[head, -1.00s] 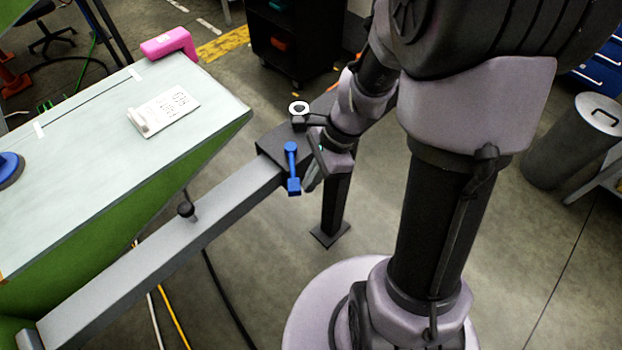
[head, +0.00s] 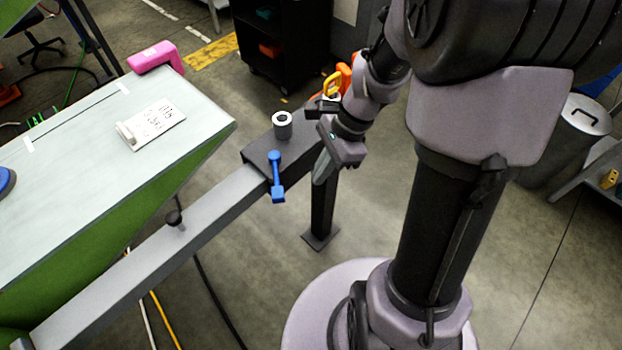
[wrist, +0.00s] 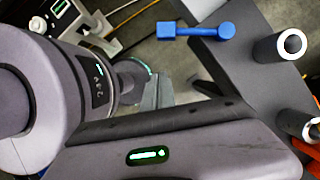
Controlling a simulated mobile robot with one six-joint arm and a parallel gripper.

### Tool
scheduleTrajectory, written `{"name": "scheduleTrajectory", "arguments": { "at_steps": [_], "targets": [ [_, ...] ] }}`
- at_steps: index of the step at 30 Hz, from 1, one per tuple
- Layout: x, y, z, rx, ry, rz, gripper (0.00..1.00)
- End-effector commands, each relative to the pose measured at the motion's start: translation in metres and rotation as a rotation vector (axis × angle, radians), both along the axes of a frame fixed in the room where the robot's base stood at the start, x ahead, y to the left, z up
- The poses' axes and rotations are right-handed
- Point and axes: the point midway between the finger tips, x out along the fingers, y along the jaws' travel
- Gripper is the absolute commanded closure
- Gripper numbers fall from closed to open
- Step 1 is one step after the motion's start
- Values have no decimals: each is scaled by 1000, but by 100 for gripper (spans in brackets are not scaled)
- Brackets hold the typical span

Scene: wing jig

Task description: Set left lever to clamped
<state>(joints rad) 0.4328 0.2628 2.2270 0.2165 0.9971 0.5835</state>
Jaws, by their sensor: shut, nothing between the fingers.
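A blue lever (head: 277,178) is mounted on the side of a dark block (head: 262,152) at the end of a grey beam. In the head view its arm hangs down, with a square end lowest. The lever also shows at the top of the wrist view (wrist: 197,31), apart from my fingers. My gripper (head: 321,169) is shut and empty, to the right of the lever with a clear gap between them. The fingers (wrist: 158,92) show small in the wrist view. I cannot tell from any marking which lever position is clamped.
A grey post with a white ring top (head: 282,125) stands on the block near the lever. An orange and yellow part (head: 336,84) sits behind my wrist. A support leg stands below.

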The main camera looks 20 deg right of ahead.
Motion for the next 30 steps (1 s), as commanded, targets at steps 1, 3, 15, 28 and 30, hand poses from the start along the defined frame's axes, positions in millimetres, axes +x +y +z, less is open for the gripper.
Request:
{"name": "scheduleTrajectory", "arguments": {
  "at_steps": [1, 3, 15, 28, 30],
  "targets": [
    [-1, -4, 13, 0, -2, -3, 100],
    [-2, -9, 24, -1, -1, -3, 100],
    [-5, -16, 40, -1, 0, -1, 100],
    [-13, 12, 55, -100, -158, 227, 100],
    [-27, 37, 66, -194, -302, 443, 100]
  ]
}}
